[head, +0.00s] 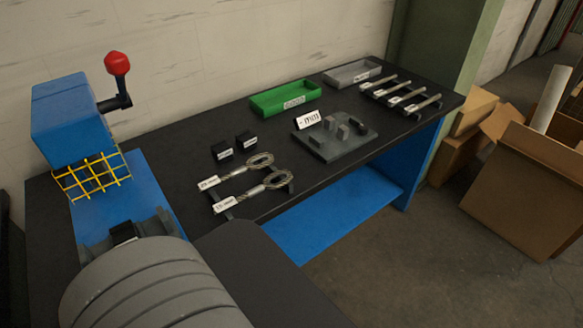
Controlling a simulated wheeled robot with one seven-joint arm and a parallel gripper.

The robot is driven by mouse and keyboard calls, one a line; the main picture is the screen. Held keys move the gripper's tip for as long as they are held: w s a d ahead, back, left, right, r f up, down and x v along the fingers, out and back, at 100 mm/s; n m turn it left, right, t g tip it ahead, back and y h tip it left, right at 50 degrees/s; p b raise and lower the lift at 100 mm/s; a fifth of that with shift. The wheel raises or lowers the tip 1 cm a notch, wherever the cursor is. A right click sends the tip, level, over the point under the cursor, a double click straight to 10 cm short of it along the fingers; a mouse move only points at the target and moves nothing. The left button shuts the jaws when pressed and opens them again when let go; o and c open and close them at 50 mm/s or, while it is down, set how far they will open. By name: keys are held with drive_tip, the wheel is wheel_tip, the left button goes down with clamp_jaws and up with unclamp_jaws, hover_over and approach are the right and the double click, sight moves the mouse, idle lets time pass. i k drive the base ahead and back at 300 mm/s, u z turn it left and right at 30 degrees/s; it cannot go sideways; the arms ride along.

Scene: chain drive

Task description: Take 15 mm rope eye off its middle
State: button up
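Two short wire rope eyes lie side by side near the front edge of the black bench: a farther one (260,160) and a nearer one (277,179). Each has a loop at its right end, a metal sleeve and a white tag at its left end. The tag lettering is too small to tell surely which is 15 mm. The nearer eye appears to lie on small dark rests. Nothing touches either eye from above. I cannot make out my gripper in the head view.
A green tray (285,109), grey tray (352,84), grey plate with small blocks (345,153) and several metal rods (408,97) lie rightward. A blue machine (68,118) with red-knobbed lever stands left. Cardboard boxes (525,190) stand right.

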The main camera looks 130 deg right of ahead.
sight(222, 205)
drive_tip(key=k, duration=1.45)
drive_tip(key=z, duration=0.4)
